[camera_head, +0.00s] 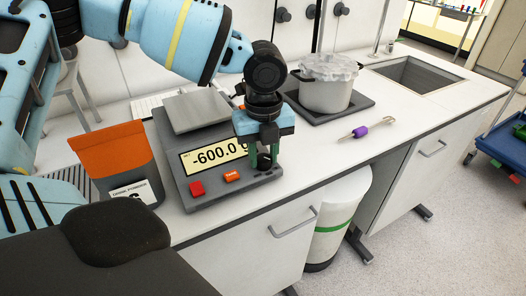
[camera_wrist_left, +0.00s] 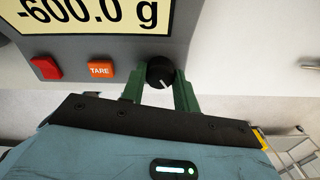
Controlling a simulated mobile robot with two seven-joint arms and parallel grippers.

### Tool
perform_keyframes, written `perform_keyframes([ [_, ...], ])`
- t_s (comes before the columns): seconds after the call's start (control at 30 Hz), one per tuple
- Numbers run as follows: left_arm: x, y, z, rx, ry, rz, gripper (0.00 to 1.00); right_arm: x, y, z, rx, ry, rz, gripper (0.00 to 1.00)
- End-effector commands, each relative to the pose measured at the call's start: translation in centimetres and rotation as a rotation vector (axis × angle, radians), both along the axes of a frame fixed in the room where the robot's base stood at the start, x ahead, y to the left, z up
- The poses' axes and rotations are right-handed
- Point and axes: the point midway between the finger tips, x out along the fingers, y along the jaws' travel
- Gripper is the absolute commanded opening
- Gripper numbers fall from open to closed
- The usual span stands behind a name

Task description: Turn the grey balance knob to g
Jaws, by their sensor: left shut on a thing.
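The balance (camera_head: 215,143) stands on the white counter with a grey weighing plate on top. Its display (camera_head: 212,158) shows -600.0, with the unit partly hidden by my gripper in the head view; the left wrist view shows the display (camera_wrist_left: 90,12) reading -600.0 g. The dark grey knob (camera_wrist_left: 160,71) sits on the front panel right of the orange TARE button (camera_wrist_left: 100,70). A white mark on the knob points down and slightly right in the wrist view. My left gripper (camera_head: 264,161) is shut on the knob, one green finger on each side. My right gripper is not in view.
An orange powder pouch (camera_head: 108,155) stands left of the balance. A covered pot (camera_head: 328,85) sits on a dark plate behind and right. A purple-handled tool (camera_head: 361,131) lies on the counter. A red button (camera_head: 196,188) is on the balance's front. The counter's front edge is close.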

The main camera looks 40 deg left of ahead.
Motion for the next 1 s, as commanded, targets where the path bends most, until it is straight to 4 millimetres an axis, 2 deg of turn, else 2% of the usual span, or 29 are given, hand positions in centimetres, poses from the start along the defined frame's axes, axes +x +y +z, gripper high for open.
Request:
perform_keyframes([
  [0.4,0.04,0.02,0.04,0.000,-0.001,0.187,0.08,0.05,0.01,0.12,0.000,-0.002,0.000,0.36],
  [0.93,0.04,0.03,0.01,0.000,-0.001,0.211,0.08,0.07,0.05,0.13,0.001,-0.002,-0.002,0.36],
  [0.97,0.04,0.03,0.01,0.000,-0.001,0.211,0.33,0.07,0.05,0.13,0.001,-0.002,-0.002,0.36],
  [1.0,0.03,0.03,0.01,0.000,-0.001,0.211,0.38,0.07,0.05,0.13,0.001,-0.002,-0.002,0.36],
])
